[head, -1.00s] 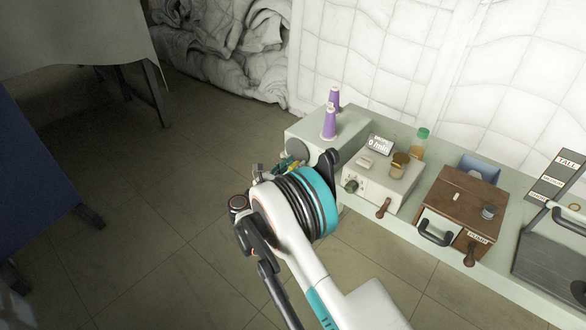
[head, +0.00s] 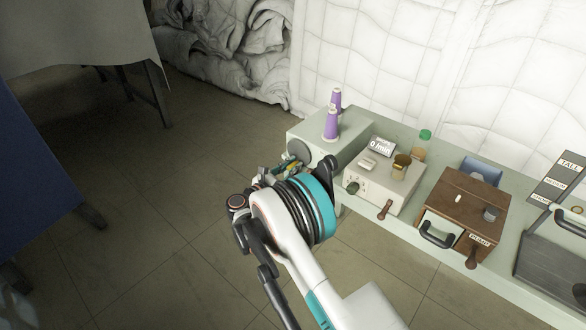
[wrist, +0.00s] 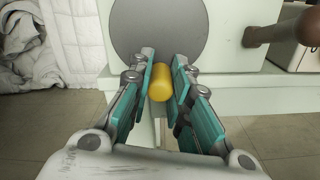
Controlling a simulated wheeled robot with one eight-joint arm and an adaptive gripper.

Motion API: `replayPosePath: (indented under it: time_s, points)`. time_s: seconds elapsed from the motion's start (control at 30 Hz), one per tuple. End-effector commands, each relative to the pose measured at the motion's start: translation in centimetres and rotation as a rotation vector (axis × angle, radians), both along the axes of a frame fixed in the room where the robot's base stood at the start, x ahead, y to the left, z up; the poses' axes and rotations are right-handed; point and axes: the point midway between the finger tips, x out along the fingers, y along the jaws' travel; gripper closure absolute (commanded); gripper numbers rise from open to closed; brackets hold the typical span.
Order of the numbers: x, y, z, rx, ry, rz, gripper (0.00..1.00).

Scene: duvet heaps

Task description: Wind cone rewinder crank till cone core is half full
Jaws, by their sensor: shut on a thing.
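The cone rewinder (head: 338,150) is a pale green-grey box at the left end of the bench, with two purple cones (head: 331,124) standing on top. A round grey disc (wrist: 158,28) is on its front; the disc also shows in the head view (head: 299,152). A yellow crank knob (wrist: 161,84) stands out by the disc's lower edge. My gripper (wrist: 161,92) has its teal fingers on either side of the knob and is shut on it. In the head view my arm hides most of the gripper and the knob. The fill of the cone core cannot be read.
Right of the rewinder stands a beige box (head: 384,183) with a display and a brown-handled lever. Further right are a wooden box (head: 462,205) with a black handle and a grey labelled device (head: 553,255). Open floor (head: 150,220) lies left of the bench.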

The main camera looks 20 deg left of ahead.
Motion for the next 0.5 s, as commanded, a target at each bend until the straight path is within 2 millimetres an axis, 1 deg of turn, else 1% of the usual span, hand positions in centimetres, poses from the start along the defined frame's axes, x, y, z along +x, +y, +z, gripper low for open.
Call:
replayPosePath:
  time_s: [0.27, 0.3, 0.4, 0.5]
  points:
    - [0.01, 0.05, 0.03, 0.005, -0.003, 0.001, 1.0]
    - [0.01, 0.04, 0.03, 0.005, -0.003, 0.001, 0.8]
    - [0.01, 0.04, 0.03, 0.005, -0.003, 0.001, 0.61]
    - [0.0, 0.04, 0.02, 0.005, -0.003, 0.001, 0.61]
